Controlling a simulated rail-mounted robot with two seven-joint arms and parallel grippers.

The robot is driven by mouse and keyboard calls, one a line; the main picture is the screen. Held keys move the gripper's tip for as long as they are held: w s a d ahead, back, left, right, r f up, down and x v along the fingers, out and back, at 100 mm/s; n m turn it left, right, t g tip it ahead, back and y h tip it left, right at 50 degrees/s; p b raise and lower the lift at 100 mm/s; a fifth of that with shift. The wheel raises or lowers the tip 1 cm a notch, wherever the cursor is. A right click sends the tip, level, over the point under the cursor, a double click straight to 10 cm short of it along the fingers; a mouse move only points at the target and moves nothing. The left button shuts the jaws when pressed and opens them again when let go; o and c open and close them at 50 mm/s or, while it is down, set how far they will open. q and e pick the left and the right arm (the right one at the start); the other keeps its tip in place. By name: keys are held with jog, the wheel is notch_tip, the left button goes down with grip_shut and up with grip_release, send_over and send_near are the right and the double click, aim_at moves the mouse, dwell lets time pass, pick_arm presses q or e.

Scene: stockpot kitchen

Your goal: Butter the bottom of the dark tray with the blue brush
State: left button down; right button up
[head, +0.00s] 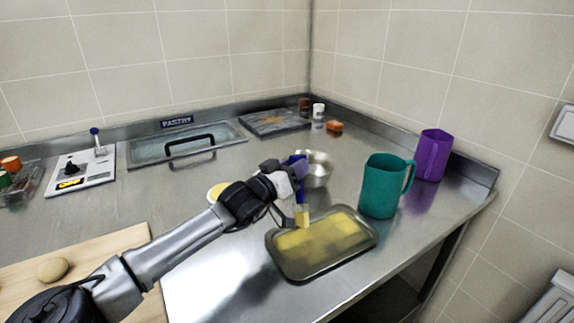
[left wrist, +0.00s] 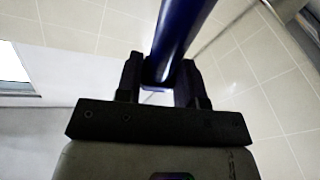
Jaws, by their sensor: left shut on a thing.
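The dark tray (head: 282,256) lies on the steel counter near its front edge. Yellow butter (head: 325,236) covers much of its bottom in uneven patches. My left gripper (head: 295,172) is shut on the blue brush (head: 301,180), just above the tray's back left part. The brush points down, and its yellowish bristles (head: 301,216) are at the tray's back edge; I cannot tell whether they touch it. In the left wrist view the blue handle (left wrist: 180,40) stands between the two fingers (left wrist: 163,85). My right gripper is not in view.
A metal bowl (head: 319,170) stands right behind the brush. A teal jug (head: 380,190) and a purple jug (head: 432,155) stand to the right of the tray. A wooden board (head: 120,240) with a dough ball (head: 52,269) lies at the left.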

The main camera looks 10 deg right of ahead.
pick_arm(q)
jog(key=shift+w+d, duration=0.15)
jog(key=shift+d, duration=0.2)
jog(key=shift+w+d+r+p, duration=0.1)
jog(key=shift+w+d+p, duration=0.25)
jog(key=shift+d+p, duration=0.5)
jog(key=shift+w+d+f, duration=0.2)
jog(key=shift+w+d, duration=0.2)
jog(key=shift+d, duration=0.25)
jog(key=shift+r+p, duration=0.1)
jog(key=shift+p, duration=0.2)
notch_tip(320, 180, up, 6)
jog(key=p, duration=0.2)
jog(key=shift+p, duration=0.35)
